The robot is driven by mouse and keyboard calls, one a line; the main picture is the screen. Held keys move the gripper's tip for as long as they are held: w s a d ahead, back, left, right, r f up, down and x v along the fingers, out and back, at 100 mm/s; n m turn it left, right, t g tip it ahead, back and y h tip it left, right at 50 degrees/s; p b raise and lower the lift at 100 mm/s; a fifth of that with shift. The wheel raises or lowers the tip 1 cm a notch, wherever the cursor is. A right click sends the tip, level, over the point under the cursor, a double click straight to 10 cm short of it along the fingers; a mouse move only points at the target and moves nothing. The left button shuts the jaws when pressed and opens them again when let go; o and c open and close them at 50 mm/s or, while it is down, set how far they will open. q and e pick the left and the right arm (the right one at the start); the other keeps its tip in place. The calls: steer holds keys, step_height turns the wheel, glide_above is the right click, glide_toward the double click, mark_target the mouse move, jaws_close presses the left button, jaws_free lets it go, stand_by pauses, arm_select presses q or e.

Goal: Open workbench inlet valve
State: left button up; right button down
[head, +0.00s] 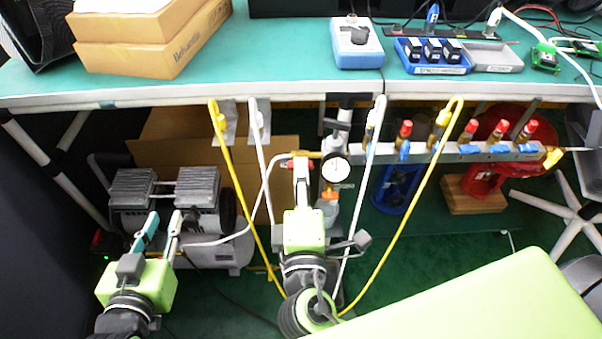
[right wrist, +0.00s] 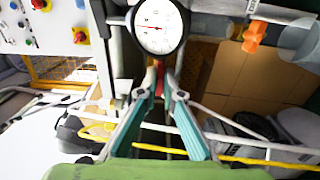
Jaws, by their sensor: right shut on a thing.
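The inlet valve has a red handle (right wrist: 158,77) just below a round white pressure gauge (right wrist: 158,25) in the right wrist view. My right gripper (right wrist: 161,80) is shut on that red handle, with the fingertips at its two sides. In the head view the right gripper (head: 302,166) is under the bench front, left of the gauge (head: 335,170); its fingers mostly hide the handle. My left gripper (head: 163,218) is open and empty at the lower left, in front of the compressor and away from the valve.
A compressor (head: 165,190) stands under the workbench (head: 290,86). Yellow (head: 230,170) and white hoses hang around my right arm. A manifold (head: 465,153) with several blue-handled valves runs to the right of the gauge. An orange fitting (head: 328,193) sits below the gauge.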

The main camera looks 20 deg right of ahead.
arm_select(q)
steer(key=shift+w+r, duration=0.15)
steer(key=shift+r, duration=0.15)
arm_select(e)
steer(key=shift+f, duration=0.1)
steer(key=c, duration=2.2)
jaws_free()
steer(key=v, duration=1.2)
